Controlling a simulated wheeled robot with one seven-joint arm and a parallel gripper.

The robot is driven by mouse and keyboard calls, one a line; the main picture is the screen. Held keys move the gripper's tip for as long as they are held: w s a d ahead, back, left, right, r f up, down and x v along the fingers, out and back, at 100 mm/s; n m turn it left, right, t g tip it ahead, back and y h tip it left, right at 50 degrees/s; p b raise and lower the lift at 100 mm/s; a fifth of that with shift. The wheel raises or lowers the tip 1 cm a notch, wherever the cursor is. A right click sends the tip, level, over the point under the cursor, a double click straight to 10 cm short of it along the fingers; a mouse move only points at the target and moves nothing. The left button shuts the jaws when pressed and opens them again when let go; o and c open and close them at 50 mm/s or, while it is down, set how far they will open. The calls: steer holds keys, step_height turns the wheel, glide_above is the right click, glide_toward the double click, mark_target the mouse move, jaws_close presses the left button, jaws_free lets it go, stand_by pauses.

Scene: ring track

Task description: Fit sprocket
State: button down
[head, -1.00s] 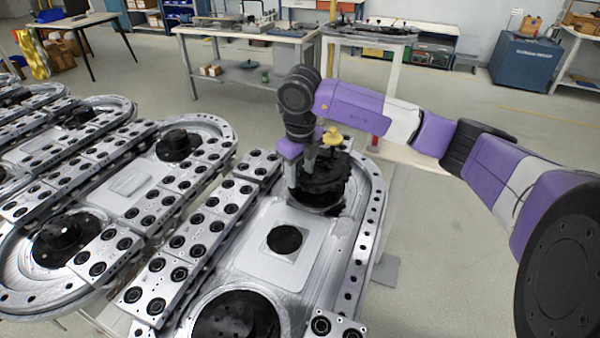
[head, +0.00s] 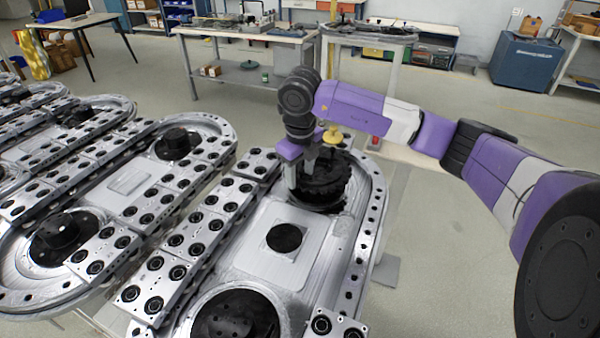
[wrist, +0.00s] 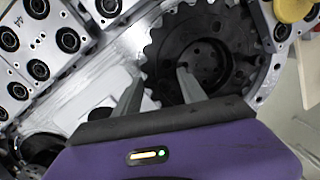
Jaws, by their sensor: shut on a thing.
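The sprocket (head: 325,190) is a black toothed ring at the far end of the nearest silver ring track (head: 262,225). In the wrist view the sprocket (wrist: 222,28) lies over a dark round hub with small holes. My gripper (head: 305,182) points down at the sprocket's left side. In the wrist view my gripper (wrist: 157,88) has one finger outside the teeth and one inside the ring, shut on the rim. The sprocket looks about level. Whether it rests fully on its seat is hidden.
A yellow knob (head: 332,136) shows just behind the sprocket. Carrier blocks with black rollers (head: 200,225) line the track's left side. A black hub (head: 238,315) sits at the near end. Other ring tracks (head: 130,185) stand to the left. The floor at right is clear.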

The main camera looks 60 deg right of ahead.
steer(key=shift+f+b, duration=0.3)
steer(key=c, duration=0.7)
jaws_free()
steer(key=shift+o, duration=0.6)
steer(key=shift+f, duration=0.1)
steer(key=shift+s+a+r+b, duration=0.1)
steer(key=shift+a+r+b, duration=0.05)
steer(key=shift+r, duration=1.15)
steer(key=shift+s+a+r+b, duration=0.1)
steer(key=shift+a+r+b, duration=0.1)
steer(key=shift+r, duration=1.1)
steer(key=shift+s+a+r+b, duration=0.1)
steer(key=shift+a+r+b, duration=0.05)
steer(key=shift+r, duration=1.15)
